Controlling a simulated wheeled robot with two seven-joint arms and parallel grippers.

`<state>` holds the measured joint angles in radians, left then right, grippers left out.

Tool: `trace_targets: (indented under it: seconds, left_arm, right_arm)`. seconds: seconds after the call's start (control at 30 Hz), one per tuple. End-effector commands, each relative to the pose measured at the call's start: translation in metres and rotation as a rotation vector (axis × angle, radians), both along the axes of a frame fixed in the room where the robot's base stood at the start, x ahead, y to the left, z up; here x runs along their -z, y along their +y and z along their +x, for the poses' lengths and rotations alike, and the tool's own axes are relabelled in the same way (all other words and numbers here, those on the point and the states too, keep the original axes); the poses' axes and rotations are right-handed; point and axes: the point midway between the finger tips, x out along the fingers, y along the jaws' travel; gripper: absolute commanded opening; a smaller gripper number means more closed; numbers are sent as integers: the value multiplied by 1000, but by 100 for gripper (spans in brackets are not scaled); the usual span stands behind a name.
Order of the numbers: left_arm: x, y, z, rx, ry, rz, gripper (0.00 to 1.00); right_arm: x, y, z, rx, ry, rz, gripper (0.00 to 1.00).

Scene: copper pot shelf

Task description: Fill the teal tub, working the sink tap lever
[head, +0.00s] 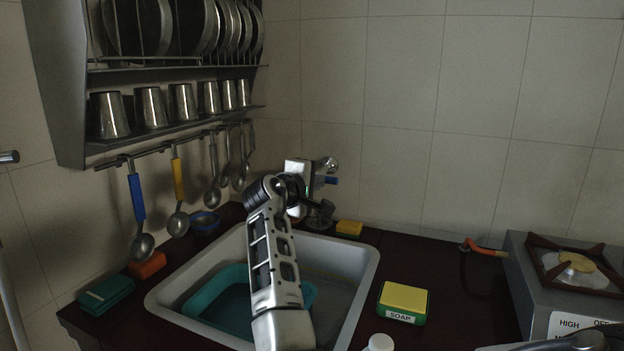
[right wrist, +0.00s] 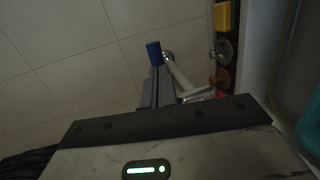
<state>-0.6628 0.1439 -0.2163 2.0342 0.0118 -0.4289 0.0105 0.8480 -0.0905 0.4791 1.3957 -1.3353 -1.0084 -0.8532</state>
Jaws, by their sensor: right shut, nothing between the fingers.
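The teal tub (head: 215,295) sits in the white sink (head: 365,275), partly hidden behind my right arm. I cannot tell whether there is water in it. The tap stands at the back of the sink, largely hidden by my right gripper; its blue lever (head: 331,181) sticks out to the right. In the right wrist view the blue lever (right wrist: 153,52) lies just beyond the fingertips. My right gripper (head: 321,181) is shut and empty at the tap, its fingers (right wrist: 159,72) close to the lever; I cannot tell whether they touch. My left gripper is out of view.
A yellow-green soap sponge (head: 403,302) lies right of the sink, another sponge (head: 349,228) behind it. Ladles (head: 142,245) hang at the left below a shelf of steel cups (head: 152,107). A gas stove (head: 575,275) stands at the right.

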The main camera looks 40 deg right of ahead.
Motion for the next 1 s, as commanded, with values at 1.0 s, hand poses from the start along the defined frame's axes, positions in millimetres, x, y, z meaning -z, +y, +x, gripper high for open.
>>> trace_targets:
  seconds: [1.0]
  left_arm:
    - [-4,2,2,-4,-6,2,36]
  right_arm:
    - [-29,128,-55,-4,-3,-5,0]
